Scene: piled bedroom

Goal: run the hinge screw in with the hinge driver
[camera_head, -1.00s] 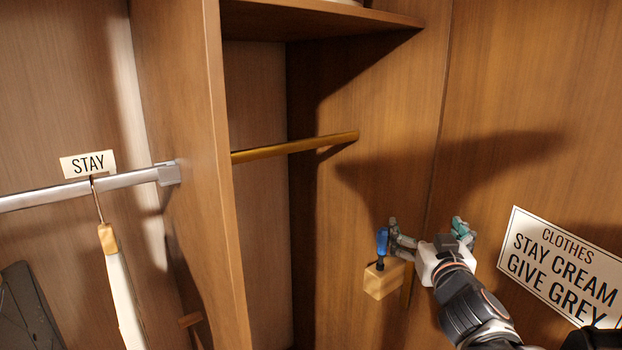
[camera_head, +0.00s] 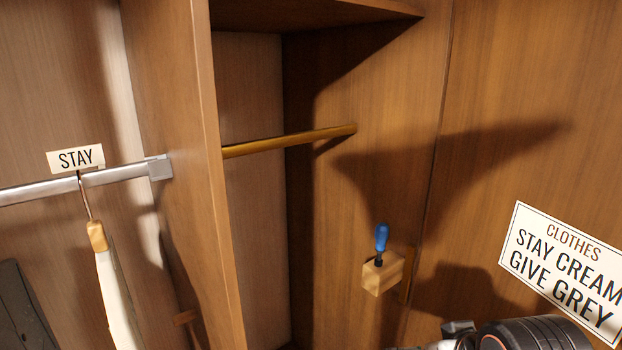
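The hinge driver (camera_head: 381,238) has a blue handle and a dark lower part. It stands upright in a small wooden block (camera_head: 382,273) fixed at the wardrobe's right side panel. My arm shows only at the bottom right edge of the picture; the gripper's fingers are out of the frame. The driver stands free, with nothing of mine touching it in view. I cannot make out the hinge screw.
A gold rod (camera_head: 290,141) crosses the wardrobe bay. A silver rail (camera_head: 115,175) with a STAY tag (camera_head: 76,158) and a hanging garment (camera_head: 117,300) is at left. A CLOTHES sign (camera_head: 565,270) is on the right panel.

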